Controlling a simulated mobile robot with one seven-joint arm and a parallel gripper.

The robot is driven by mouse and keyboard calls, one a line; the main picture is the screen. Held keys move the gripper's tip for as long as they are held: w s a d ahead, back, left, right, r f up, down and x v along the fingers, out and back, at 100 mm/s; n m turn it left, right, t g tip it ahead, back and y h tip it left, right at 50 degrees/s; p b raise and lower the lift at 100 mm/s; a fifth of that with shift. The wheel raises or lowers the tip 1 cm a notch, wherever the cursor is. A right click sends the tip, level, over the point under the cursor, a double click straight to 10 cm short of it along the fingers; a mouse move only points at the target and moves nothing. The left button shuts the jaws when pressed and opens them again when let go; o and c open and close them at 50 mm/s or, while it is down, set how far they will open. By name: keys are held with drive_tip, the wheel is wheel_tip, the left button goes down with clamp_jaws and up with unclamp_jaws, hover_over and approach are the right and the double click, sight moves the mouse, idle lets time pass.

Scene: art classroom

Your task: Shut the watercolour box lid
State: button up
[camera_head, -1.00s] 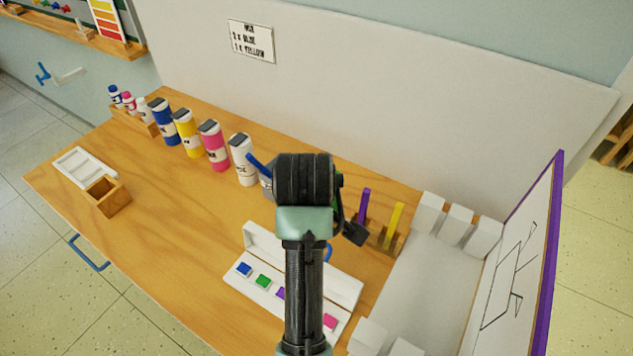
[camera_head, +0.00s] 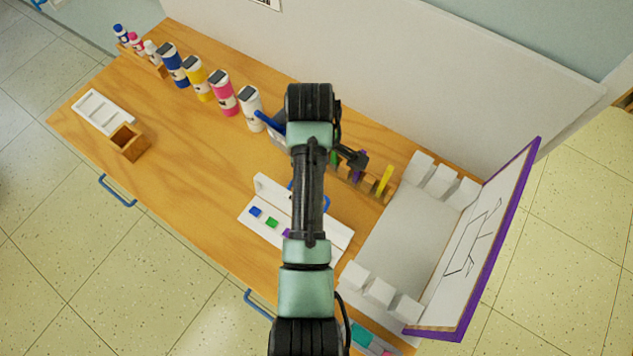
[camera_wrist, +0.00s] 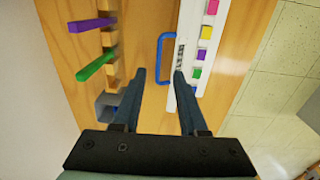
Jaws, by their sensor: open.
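The white watercolour box (camera_head: 247,220) stands open on the wooden table, its lid (camera_head: 272,187) raised along the back side. My arm covers its middle in the head view. In the wrist view, the box shows coloured pans (camera_wrist: 206,32) in a row and the lid (camera_wrist: 183,45) edge-on with a small label. A blue loop handle (camera_wrist: 162,57) sticks out from the lid. My gripper (camera_wrist: 158,74) is open, its fingers around the near end of the handle in the picture. I cannot tell whether they touch the handle or lid.
A holder with purple, green and yellow sticks (camera_head: 385,180) stands behind the box. Paint bottles (camera_head: 222,92) line the back. A grey tray with white blocks (camera_head: 398,235) and a purple-edged board (camera_head: 487,250) are at right. The table's left middle is clear.

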drive_tip(key=f, duration=0.8)
drive_tip(key=shift+w+d+f, duration=0.1)
drive_tip(key=shift+w+f, duration=0.1)
drive_tip(key=shift+f, duration=0.1)
clamp_jaws()
idle(1.0)
